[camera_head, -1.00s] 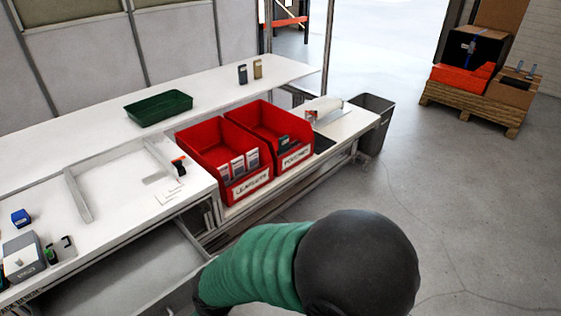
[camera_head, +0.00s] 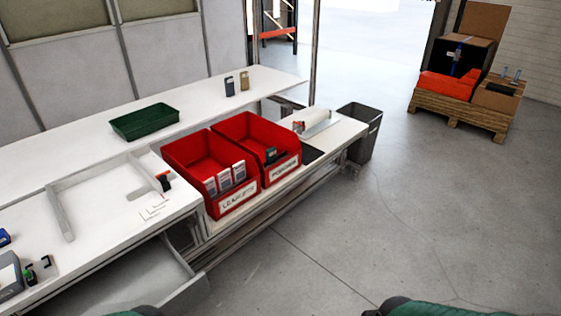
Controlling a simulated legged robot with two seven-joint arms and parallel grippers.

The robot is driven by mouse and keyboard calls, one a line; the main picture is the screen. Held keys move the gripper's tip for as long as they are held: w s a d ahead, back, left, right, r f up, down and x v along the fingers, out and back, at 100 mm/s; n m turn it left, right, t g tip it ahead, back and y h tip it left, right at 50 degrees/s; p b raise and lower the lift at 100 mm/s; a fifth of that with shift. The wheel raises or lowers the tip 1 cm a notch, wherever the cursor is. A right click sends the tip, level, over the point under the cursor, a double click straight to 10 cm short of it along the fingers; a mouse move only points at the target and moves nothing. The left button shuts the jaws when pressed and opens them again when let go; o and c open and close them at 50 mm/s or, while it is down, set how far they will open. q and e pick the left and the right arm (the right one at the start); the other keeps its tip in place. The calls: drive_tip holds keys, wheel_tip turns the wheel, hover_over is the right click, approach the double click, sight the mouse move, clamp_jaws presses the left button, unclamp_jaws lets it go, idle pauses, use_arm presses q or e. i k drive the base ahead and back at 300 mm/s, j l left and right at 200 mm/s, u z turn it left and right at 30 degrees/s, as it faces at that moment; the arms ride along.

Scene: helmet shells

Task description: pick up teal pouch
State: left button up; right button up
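A small dark item (camera_head: 271,155), possibly the teal pouch, lies at the front of the right red bin (camera_head: 243,124). It is too small to tell its colour or shape for sure. That bin's label seems to read "POUCHES". Neither of my grippers is in view. Only green parts of my body show at the bottom edge.
A left red bin (camera_head: 190,155) holds several pale packets (camera_head: 224,179). A green tray (camera_head: 145,121) and two small upright items (camera_head: 237,85) stand on the white shelf behind. An open drawer (camera_head: 140,287) juts out at lower left.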

sight(271, 153)
drive_tip(key=i+u, duration=0.1)
drive_tip(key=u, duration=0.4)
drive_tip(key=i+l+u, duration=0.4)
drive_tip(key=i+l, duration=0.2)
drive_tip(key=i, duration=0.15)
drive_tip(key=i+l+u, duration=0.35)
drive_tip(key=i+l, duration=0.3)
drive_tip(key=l, duration=0.2)
drive_tip(key=i+l, duration=0.35)
drive_tip(key=l, duration=0.15)
drive_tip(key=i+l, duration=0.75)
drive_tip(key=l, duration=0.2)
drive_tip(key=j+u, duration=0.05)
